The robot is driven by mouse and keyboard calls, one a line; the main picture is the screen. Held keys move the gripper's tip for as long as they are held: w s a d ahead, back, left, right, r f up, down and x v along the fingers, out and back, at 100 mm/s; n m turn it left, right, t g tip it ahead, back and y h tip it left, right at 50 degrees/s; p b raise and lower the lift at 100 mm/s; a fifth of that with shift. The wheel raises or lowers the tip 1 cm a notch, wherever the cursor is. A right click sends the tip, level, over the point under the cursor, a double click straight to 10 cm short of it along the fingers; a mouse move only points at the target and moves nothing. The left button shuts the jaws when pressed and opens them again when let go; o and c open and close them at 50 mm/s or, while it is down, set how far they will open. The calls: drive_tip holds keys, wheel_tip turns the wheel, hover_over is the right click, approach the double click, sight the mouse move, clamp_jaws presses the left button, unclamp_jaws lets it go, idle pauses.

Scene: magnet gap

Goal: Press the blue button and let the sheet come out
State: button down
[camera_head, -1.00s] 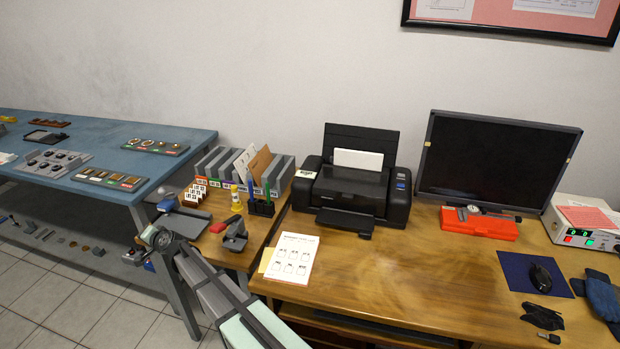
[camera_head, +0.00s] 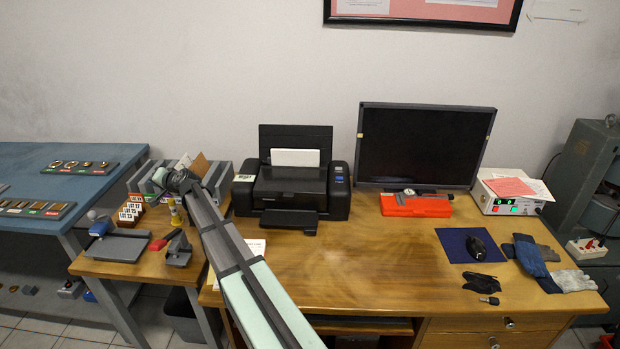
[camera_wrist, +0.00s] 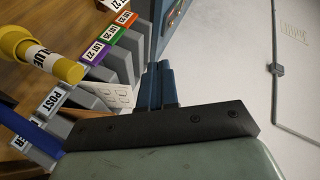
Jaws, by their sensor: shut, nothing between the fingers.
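The black printer (camera_head: 290,186) stands on the wooden desk, left of the monitor. A white sheet (camera_head: 295,157) stands in its rear feeder. The front output tray (camera_head: 290,221) looks empty. My gripper's blue fingers (camera_wrist: 160,85) are shut and empty in the wrist view, beside the file holders. In the head view my arm reaches over the small side table, left of the printer, and its end hides the fingers. The gripper is apart from the printer.
Grey file holders (camera_wrist: 125,62) with coloured labels and a yellow glue stick (camera_wrist: 45,60) are close to my gripper. A monitor (camera_head: 425,146) and a red case (camera_head: 415,206) stand right of the printer. The desk's front middle is clear.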

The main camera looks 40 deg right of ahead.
drive_tip(key=s+d+r+h, duration=0.1)
drive_tip(key=s+d, duration=0.1)
drive_tip(key=d, duration=0.6)
drive_tip(key=s+d+r+h, duration=0.1)
drive_tip(key=s+d, duration=0.2)
drive_tip(key=d, duration=0.6)
wheel_tip(320, 180, up, 6)
drive_tip(key=f+m+g+h, duration=0.1)
drive_tip(key=m+g+h, duration=0.1)
drive_tip(key=g+h, duration=0.25)
hover_over(341, 178)
drive_tip(key=shift+s+r+y, duration=0.2)
drive_tip(key=shift+r+y, duration=0.05)
drive_tip(key=shift+y, duration=0.2)
drive_tip(key=shift+f, duration=4.35)
drive_tip(key=shift+f, duration=0.25)
drive_tip(key=shift+f, duration=0.25)
